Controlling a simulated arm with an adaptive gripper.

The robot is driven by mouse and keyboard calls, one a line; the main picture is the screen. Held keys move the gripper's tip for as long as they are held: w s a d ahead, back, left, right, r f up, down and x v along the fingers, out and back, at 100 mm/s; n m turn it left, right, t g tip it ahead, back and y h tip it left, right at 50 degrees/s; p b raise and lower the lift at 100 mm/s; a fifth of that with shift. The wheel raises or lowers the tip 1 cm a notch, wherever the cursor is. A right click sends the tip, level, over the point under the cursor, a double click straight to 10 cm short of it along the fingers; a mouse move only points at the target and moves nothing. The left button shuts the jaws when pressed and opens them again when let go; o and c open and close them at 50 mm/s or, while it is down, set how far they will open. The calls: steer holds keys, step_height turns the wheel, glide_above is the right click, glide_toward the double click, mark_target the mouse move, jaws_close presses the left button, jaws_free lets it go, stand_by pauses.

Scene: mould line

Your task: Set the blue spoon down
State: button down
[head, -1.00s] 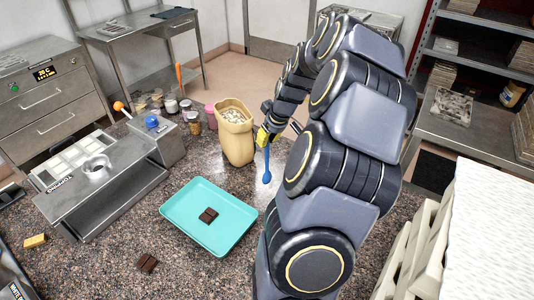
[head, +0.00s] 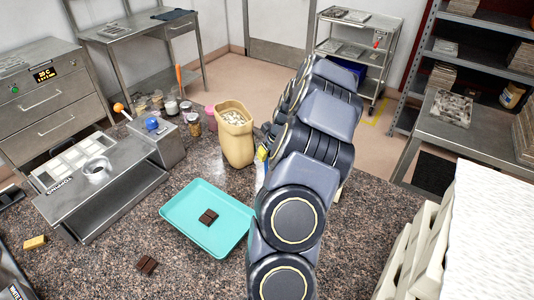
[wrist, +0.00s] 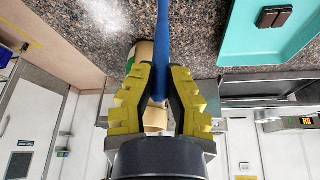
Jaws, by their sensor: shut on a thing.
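My gripper (wrist: 158,98) has yellow ridged fingers and is shut on the blue spoon (wrist: 162,45). In the wrist view the spoon's handle runs from between the fingers toward the top edge, over the speckled counter; its far end is out of the frame. I cannot tell whether it touches the counter. The gripper is to the right of the tan sack.
The teal tray (head: 178,224) holds a dark chocolate piece (head: 208,217). The open tan sack (head: 238,150) stands behind it, near several jars (head: 193,122). Another chocolate piece (head: 147,265) and a yellow block (head: 35,242) lie on the counter. White moulds (head: 425,240) stand at the right.

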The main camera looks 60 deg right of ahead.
steer(key=shift+f, duration=0.1)
steer(key=c, duration=1.2)
jaws_free()
steer(key=shift+o, duration=0.2)
steer(key=v, duration=1.2)
steer(key=w+a+r+n+g+y, duration=0.1)
steer(key=w+a+r+n, duration=0.15)
steer(key=a, duration=0.85)
steer(key=w+a+r+n+g+y, duration=0.1)
steer(key=w+a+r, duration=0.15)
steer(key=a, duration=0.95)
steer(key=s+a+g, duration=0.2)
steer(key=s+a, duration=0.5)
steer(key=a, duration=0.4)
steer(key=s+a+g, duration=0.2)
steer(key=s+a, duration=0.3)
steer(key=s, duration=0.6)
steer(key=shift+s+a+h, duration=0.25)
steer(key=shift+a+h, duration=0.05)
